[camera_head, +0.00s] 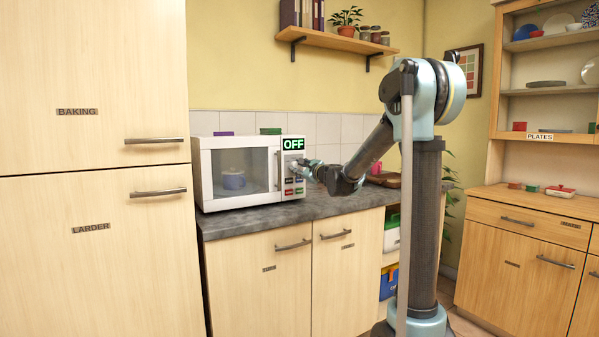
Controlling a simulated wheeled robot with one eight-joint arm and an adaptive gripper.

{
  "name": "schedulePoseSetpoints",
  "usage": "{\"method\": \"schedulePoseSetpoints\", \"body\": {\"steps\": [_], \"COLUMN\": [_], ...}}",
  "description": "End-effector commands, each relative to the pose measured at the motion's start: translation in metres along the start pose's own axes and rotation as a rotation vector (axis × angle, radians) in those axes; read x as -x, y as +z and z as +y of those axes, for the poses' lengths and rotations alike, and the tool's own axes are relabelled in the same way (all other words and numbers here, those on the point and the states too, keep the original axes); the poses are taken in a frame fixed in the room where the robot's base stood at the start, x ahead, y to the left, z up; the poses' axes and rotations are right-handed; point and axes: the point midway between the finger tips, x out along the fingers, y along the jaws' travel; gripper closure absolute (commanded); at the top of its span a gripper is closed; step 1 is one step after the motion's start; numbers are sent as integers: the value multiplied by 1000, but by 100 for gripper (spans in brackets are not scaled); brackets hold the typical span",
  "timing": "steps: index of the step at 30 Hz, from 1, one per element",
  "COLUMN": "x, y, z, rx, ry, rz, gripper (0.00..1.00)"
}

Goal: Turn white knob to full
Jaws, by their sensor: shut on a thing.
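The white microwave (242,142) stands on the grey counter at picture centre-left, its door shut. A green-lettered display (293,144) at the top of its right-hand panel reads OFF. My gripper (297,165) reaches in from the right, its fingertips at the panel just below the display. It is shut on the white knob there, which the fingers mostly hide. The knob's pointer and angle are too small and covered to read. Several small coloured buttons (293,186) show on the panel below the fingers.
A blue pot (234,180) shows through the microwave's door window. Purple (224,133) and green (270,131) blocks show above the microwave's top edge. Tall wooden cupboards (90,200) stand close on the left. The counter (335,206) in front of the panel is clear.

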Motion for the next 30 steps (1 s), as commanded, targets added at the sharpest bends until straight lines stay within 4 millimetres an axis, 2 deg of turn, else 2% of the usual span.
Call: {"method": "schedulePoseSetpoints", "body": {"steps": [1,2,4,17,23,30], "x": [0,0,0,3,25,64], "y": [1,1,1,1,0,-1], "z": [2,2,2,0,0,1], "rx": [0,0,1,1,1,0], "ry": [3,3,3,1,0,0], "rz": [-3,-3,-3,-1,0,0], "gripper": [94,65,49,49,49,49]}}
